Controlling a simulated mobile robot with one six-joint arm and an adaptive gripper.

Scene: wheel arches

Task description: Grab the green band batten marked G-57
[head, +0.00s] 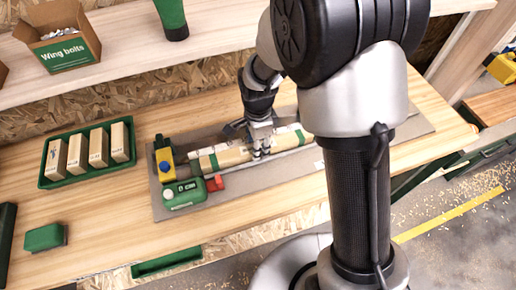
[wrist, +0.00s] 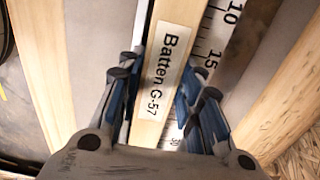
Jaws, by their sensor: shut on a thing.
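The pale wood batten (head: 232,156) lies lengthwise over the grey plate in the head view, with green bands near its ends. In the wrist view the batten (wrist: 179,18) runs up between the fingers, and its white label reads "Batten G-57". My gripper (head: 262,152) is closed across the batten near its middle. In the wrist view the fingers of my gripper (wrist: 160,105) stand on both sides of the batten, by the label. The fingertips' lower ends are hidden, and I cannot tell whether the batten is clear of what lies beneath.
A ruler (wrist: 212,40) runs beside the batten. A green tray (head: 60,182) holds several wood blocks. Bench space is free in front.

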